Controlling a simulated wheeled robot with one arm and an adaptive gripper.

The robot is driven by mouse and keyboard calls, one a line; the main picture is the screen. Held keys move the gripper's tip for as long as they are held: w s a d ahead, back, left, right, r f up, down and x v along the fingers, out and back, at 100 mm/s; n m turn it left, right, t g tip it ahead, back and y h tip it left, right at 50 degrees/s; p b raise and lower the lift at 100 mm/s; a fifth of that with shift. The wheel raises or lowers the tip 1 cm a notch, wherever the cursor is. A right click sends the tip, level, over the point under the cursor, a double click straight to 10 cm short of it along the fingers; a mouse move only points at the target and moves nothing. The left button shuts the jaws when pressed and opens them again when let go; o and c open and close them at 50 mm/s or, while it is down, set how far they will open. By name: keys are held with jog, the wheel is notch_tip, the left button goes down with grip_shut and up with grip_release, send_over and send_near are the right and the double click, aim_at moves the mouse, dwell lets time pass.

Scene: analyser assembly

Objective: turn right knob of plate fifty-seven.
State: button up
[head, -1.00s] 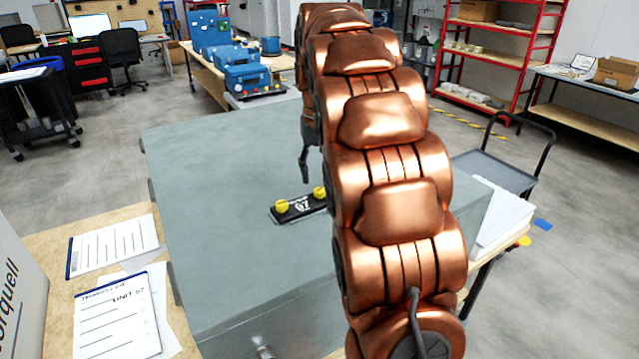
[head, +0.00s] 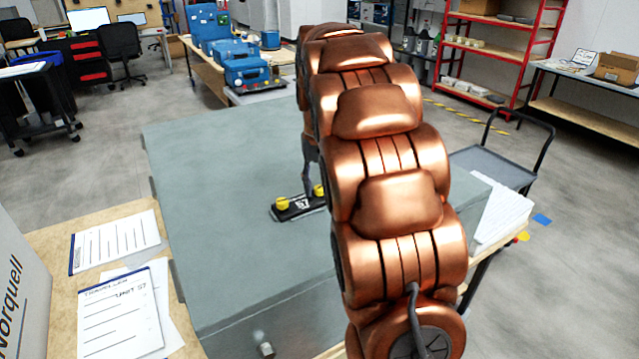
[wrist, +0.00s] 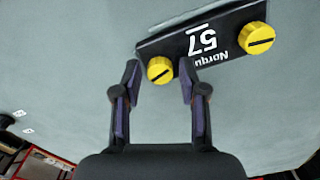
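The black plate marked 57 (head: 298,208) lies on the grey cabinet top and carries two yellow knobs. The right knob (head: 319,190) is partly beside my arm in the head view; the left knob (head: 282,203) is clear. In the wrist view the plate (wrist: 222,38) appears upside down, so the right knob (wrist: 160,69) is at left and the other knob (wrist: 256,38) at right. Both knobs show a dark slot. My gripper (wrist: 159,72) is open, its two fingertips on either side of the right knob in the picture. I cannot tell whether they touch it.
The grey cabinet top (head: 220,190) is otherwise clear around the plate. Papers (head: 120,310) lie on the wooden bench at left, and a white stack (head: 503,215) stands right of the cabinet. A cart (head: 495,166) stands beyond it.

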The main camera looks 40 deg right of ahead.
grip_shut()
jog(key=shift+f+m+b, duration=0.25)
jog(key=shift+m+b, duration=0.45)
jog(key=shift+b, duration=0.2)
jog(key=m+b, duration=0.2)
jog(key=m, duration=0.1)
jog(key=shift+r+m, duration=0.2)
jog(key=shift+m, duration=0.1)
jog(key=shift+o, duration=1.3)
grip_release()
jog(key=shift+r, duration=0.15)
